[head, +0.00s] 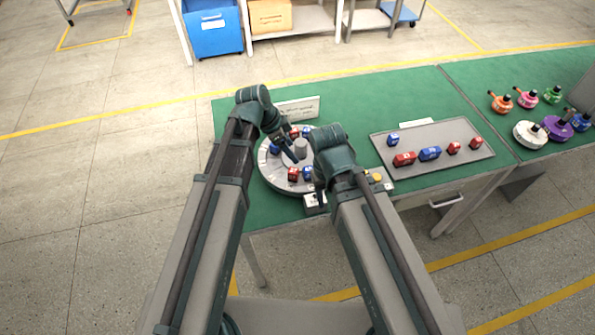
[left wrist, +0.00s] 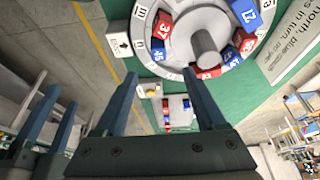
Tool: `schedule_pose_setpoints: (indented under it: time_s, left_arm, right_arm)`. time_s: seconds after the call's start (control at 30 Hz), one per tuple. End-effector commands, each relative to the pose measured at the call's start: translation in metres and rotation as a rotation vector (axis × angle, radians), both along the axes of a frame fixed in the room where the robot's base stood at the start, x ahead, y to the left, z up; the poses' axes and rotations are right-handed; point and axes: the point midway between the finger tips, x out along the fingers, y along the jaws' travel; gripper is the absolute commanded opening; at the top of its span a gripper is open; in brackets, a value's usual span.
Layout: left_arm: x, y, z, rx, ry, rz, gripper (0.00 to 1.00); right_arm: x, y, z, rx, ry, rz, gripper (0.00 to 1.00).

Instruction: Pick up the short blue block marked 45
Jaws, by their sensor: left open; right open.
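The blue block marked 45 (left wrist: 158,55) sits on the round grey disc (left wrist: 180,68) beside a red block marked 37 (left wrist: 162,25). In the head view this blue block (head: 307,173) appears at the front of the disc (head: 270,176), right of the red block (head: 293,174). My left gripper (head: 290,152) is open and empty over the disc, near its grey centre post (head: 300,148). Its two spread fingers (left wrist: 158,82) show in the left wrist view, with the 45 block beyond them. My right gripper (head: 320,197) is open near the disc's front right edge, partly hidden by its own arm.
More red and blue blocks (left wrist: 243,12) stand around the disc. A grey tray (head: 440,175) with several blocks lies to the right. A yellow button (head: 377,178) and a small arrow plate (left wrist: 120,46) are near the disc. A sign (head: 298,110) stands behind.

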Motion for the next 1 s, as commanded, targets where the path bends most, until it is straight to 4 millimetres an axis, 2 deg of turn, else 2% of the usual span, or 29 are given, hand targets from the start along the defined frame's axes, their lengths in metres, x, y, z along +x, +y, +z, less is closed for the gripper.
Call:
schedule_pose_setpoints:
  time_s: [0.17,0.63,1.0]
  left_arm:
    - [0.001,-0.003,-0.012,0.001,0.0,0.0,0.72]
    - [0.009,-0.028,-0.076,0.002,0.001,0.0,0.72]
    - [0.01,-0.033,-0.083,0.002,0.001,0.002,0.72]
  right_arm:
    - [0.0,0.0,-0.012,0.0,0.0,-0.001,0.5]
    - [0.0,0.0,-0.075,0.0,0.0,-0.002,0.5]
    - [0.0,0.0,-0.083,0.0,0.0,-0.001,0.5]
